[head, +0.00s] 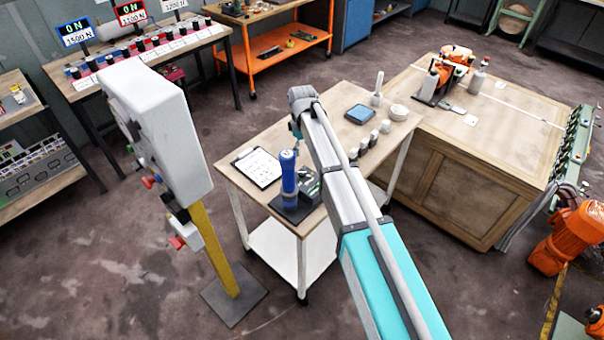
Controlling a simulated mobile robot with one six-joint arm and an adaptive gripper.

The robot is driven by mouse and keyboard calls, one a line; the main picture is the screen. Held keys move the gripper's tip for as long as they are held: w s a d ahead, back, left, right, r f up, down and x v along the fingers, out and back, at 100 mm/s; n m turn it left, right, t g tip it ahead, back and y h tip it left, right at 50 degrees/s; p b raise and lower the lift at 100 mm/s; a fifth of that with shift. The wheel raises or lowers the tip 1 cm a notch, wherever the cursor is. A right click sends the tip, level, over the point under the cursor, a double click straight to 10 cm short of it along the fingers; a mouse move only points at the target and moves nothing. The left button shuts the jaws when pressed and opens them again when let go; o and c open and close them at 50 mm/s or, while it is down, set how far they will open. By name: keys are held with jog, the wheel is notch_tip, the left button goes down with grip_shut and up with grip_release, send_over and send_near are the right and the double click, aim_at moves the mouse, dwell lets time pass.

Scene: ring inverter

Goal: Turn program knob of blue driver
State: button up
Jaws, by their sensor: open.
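A blue upright cylinder (288,172), which looks like the blue driver, stands on a dark base on the small wooden-topped cart. A dark grey-green device (308,184) sits right beside it. The program knob is too small to make out. My arm reaches over the cart from the lower right, and its wrist is bent down above the cart. My gripper (297,133) hangs from the wrist, above and just behind the blue cylinder in the picture. It is small and partly hidden by my arm. It is open and appears apart from the cylinder.
A clipboard (257,167) lies left of the cylinder. A blue tray (359,114), small pale cups (374,138) and a white bowl (398,112) stand at the cart's far right. A white box on a yellow post (215,248) stands left of the cart. A wooden workbench (470,165) adjoins its right.

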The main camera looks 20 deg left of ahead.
aim_at(302, 172)
jog(key=shift+f+b, duration=5.35)
jog(key=shift+f, duration=0.3)
grip_shut()
jog(key=shift+m, duration=2.2)
